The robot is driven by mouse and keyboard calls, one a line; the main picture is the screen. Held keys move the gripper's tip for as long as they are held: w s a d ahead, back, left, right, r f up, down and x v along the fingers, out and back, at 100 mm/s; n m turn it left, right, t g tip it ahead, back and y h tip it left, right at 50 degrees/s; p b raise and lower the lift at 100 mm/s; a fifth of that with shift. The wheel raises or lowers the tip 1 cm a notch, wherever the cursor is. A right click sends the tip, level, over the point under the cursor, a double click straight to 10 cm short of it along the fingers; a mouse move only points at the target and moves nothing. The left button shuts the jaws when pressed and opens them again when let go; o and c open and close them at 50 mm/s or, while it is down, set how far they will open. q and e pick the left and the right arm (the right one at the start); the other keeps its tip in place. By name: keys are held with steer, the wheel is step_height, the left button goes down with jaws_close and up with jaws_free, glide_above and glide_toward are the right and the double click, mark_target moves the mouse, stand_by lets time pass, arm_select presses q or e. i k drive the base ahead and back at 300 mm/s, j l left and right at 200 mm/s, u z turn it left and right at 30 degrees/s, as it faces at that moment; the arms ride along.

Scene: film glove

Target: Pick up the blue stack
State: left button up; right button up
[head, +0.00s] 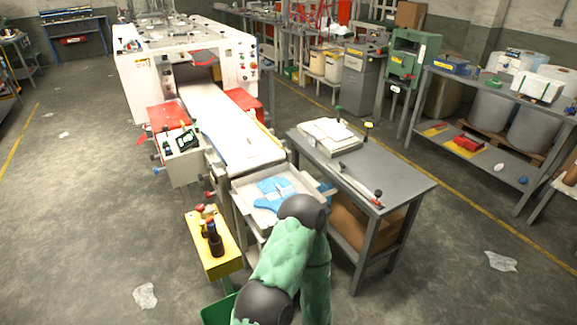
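The blue stack (267,204) lies in a pale metal tray (239,190) at the near end of the machine's conveyor. It looks like thin, flat blue film pieces with a small pale patch on top. Part of it may be hidden behind my arm. More blue shows at the tray's right side, beside the grey table. One of my arms, in a green sleeve with dark joints, rises from the bottom centre and covers the tray's near right corner. I cannot tell which arm it is. No gripper fingers are visible.
A white machine (150,80) feeds a pale conveyor (222,125) toward the tray. A grey table (385,172) with a white stack (330,133) stands close on the right. A yellow stand (215,258) with bottles is at the near left. Open floor lies left.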

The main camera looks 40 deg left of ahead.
mark_target(276, 190)
steer(key=i+l+u, duration=0.15)
steer(key=u, duration=0.3)
steer(key=i+l+u, duration=0.25)
steer(key=u, duration=0.2)
steer(key=i+l+u, duration=0.3)
steer(key=u, duration=0.15)
steer(key=i+l+u, duration=0.15)
steer(key=l+u, duration=0.7)
steer(key=i, duration=0.05)
